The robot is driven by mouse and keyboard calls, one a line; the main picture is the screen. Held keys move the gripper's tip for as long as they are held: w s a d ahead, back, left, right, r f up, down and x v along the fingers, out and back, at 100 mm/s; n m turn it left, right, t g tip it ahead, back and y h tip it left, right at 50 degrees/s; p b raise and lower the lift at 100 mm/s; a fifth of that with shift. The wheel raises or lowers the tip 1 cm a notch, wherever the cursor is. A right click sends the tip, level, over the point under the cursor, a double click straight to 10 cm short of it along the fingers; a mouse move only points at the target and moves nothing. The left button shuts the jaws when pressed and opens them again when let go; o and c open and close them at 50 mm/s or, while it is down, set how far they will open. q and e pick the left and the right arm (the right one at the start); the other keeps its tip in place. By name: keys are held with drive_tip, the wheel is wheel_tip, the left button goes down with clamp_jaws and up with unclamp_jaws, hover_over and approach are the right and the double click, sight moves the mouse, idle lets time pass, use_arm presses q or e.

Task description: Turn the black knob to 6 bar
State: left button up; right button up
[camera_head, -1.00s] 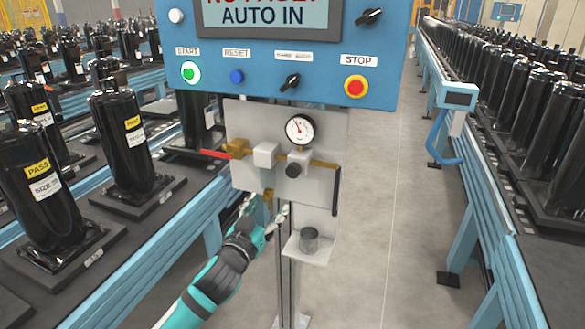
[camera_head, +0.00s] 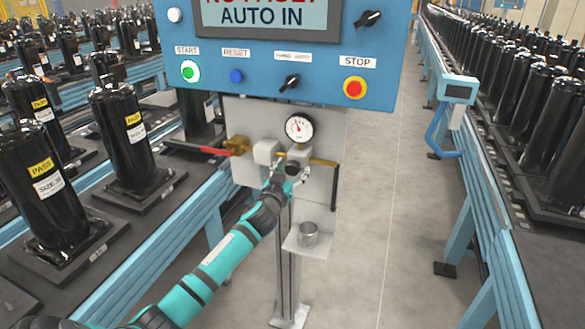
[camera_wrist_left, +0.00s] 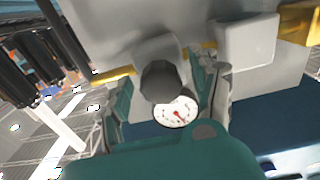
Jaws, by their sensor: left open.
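The black knob (camera_wrist_left: 160,82) shows in the left wrist view, on the front of a grey regulator body (camera_wrist_left: 156,50). My left gripper (camera_wrist_left: 163,98) is open, with one finger on each side of the knob; I cannot tell if either touches it. In the head view my left gripper (camera_head: 289,172) is at the regulator below the gauge and mostly covers the knob. The round white gauge (camera_head: 299,128) has a red needle pointing up and a little left; its numbers are too small to read. My right gripper is not in view.
The blue control box (camera_head: 320,75) with buttons and switches hangs above the panel. A red lever (camera_head: 216,150) and brass fitting are at the left. A grey cup (camera_head: 308,234) stands on a small shelf below. Conveyors with black compressors line both sides.

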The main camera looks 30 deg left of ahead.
use_arm(q)
drive_tip(key=shift+w, duration=0.3)
drive_tip(key=c, duration=1.2)
